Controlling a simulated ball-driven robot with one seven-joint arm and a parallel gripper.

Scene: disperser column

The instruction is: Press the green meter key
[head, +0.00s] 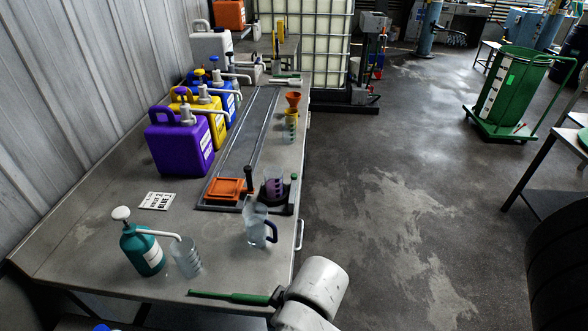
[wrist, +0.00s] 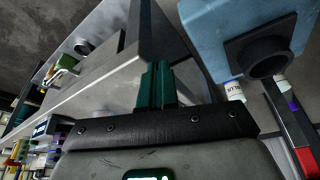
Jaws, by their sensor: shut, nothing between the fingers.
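My gripper (head: 194,292) is at the front edge of the bench (head: 85,235), its slim green fingers shut and pointing left. In the wrist view the gripper (wrist: 156,68) shows the same green fingers pressed together with nothing between them. I cannot make out a green meter key in either view. My gripper touches no object that I can see.
A teal pump bottle (head: 142,250) and clear beaker (head: 187,257) stand just beyond my gripper. Purple (head: 180,140) and yellow (head: 216,118) canisters line the wall side.

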